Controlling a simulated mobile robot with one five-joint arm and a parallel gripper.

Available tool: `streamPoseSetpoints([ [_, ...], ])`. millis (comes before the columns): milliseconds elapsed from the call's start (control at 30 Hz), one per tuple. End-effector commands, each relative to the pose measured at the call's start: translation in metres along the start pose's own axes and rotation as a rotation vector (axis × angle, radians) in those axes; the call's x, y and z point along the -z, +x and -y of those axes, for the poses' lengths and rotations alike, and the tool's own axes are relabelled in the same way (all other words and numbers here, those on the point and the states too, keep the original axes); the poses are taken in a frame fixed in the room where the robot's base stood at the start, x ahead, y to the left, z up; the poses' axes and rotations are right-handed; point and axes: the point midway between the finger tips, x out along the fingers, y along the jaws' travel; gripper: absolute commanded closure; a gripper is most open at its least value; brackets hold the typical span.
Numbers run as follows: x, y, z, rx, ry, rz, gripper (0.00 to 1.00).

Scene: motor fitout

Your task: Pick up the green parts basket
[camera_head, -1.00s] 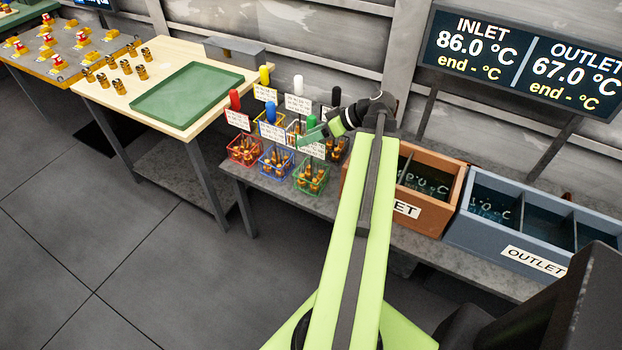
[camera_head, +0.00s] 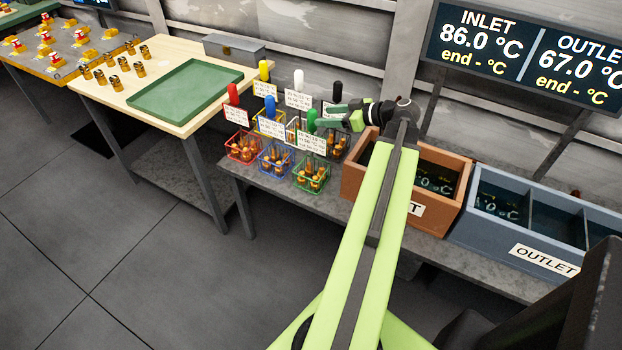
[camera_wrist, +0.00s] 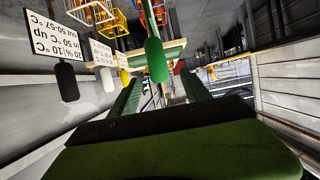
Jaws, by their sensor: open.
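The green parts basket (camera_head: 311,178) stands on the low grey bench at the front right of a group of baskets, with several brass-coloured parts in it. Its label card (camera_head: 312,142) and upright green handle (camera_head: 312,120) rise above it. My gripper (camera_head: 326,115) is open beside the top of the green handle, coming from the right. In the wrist view, which is upside down, the green handle (camera_wrist: 156,60) shows just beyond and between the two green fingers (camera_wrist: 160,95). I cannot tell whether they touch it.
Red (camera_head: 243,150) and blue (camera_head: 276,160) baskets stand close on the left, with yellow, white and black handles behind. The orange inlet bin (camera_head: 362,172) is close on the right, then the blue outlet bin (camera_head: 460,228). A green tray (camera_head: 185,92) lies on the wooden table.

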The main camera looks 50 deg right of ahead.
Motion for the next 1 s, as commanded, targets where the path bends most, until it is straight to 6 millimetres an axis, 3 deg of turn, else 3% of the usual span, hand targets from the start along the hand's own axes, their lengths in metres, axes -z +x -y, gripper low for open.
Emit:
streamPoseSetpoints([
  [333,-0.001,0.019,-0.001,0.000,0.001,0.001,0.44],
  [600,-0.002,0.062,-0.003,0.000,-0.001,0.000,0.44],
  [800,0.001,0.063,-0.003,-0.003,0.000,0.000,0.44],
  [1000,0.001,0.062,-0.003,-0.003,0.000,0.000,0.68],
])
